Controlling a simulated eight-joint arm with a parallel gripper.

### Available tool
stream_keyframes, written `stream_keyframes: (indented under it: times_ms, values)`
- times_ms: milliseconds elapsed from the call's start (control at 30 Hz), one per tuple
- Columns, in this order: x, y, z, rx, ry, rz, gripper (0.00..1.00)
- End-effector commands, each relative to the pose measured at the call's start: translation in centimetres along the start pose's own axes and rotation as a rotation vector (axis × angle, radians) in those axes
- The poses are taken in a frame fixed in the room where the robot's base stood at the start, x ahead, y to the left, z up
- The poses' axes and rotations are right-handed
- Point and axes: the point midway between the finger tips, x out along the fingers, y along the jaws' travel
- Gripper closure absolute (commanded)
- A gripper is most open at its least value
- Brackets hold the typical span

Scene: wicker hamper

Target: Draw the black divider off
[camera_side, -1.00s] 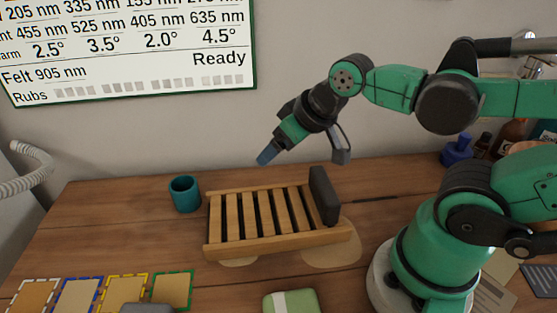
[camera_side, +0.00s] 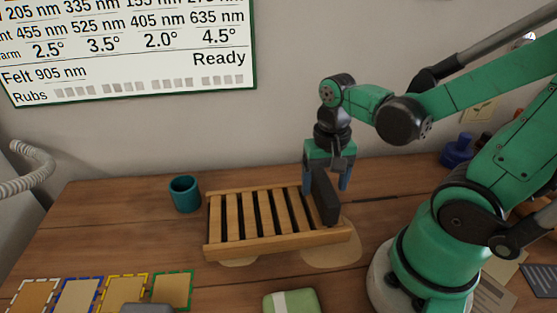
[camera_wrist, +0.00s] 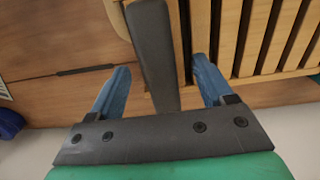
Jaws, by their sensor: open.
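The black divider (camera_side: 325,197) stands upright at the right end of a slatted wooden rack (camera_side: 262,240) on the table. My gripper (camera_side: 327,183) points down over the divider, with one blue finger on either side of its upper part. In the wrist view the divider (camera_wrist: 152,52) runs between the two open fingers of my gripper (camera_wrist: 158,88). Gaps show on both sides of it there, so the fingers are apart from it. The slats of the rack (camera_wrist: 256,40) lie to the right in that view. The divider's lower edge is hidden in the rack.
A teal cup (camera_side: 185,194) stands left of the rack. A green block with a white band (camera_side: 290,302) lies in front. Several colour-bordered cards (camera_side: 80,295) lie at front left. A blue bottle (camera_side: 457,151) stands at the back right. The table is clear behind the rack.

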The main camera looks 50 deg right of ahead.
Motion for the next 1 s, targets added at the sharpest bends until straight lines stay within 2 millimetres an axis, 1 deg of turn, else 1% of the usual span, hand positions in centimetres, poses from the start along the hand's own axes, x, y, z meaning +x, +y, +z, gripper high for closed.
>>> stream_keyframes:
  times_ms: [100, 300, 700, 767, 800, 867, 900, 967, 1000]
  values:
    - [1.0, -0.1, -0.1, -0.001, 0.001, 0.000, 0.26]
    - [2.1, -0.1, 0.0, -0.002, 0.001, -0.001, 0.26]
    - [2.5, 0.0, 0.0, -0.002, 0.001, -0.001, 0.26]
    - [2.5, 0.0, 0.0, -0.002, 0.001, -0.001, 0.43]
    - [2.5, 0.0, 0.0, -0.002, 0.001, -0.001, 0.55]
    - [2.5, 0.0, 0.0, -0.002, 0.001, -0.001, 0.72]
    - [2.5, 0.0, 0.0, -0.002, 0.001, -0.001, 0.83]
    - [2.5, 0.0, 0.0, -0.002, 0.001, -0.001, 1.00]
    - [2.5, 0.0, 0.0, -0.002, 0.001, -0.001, 1.00]
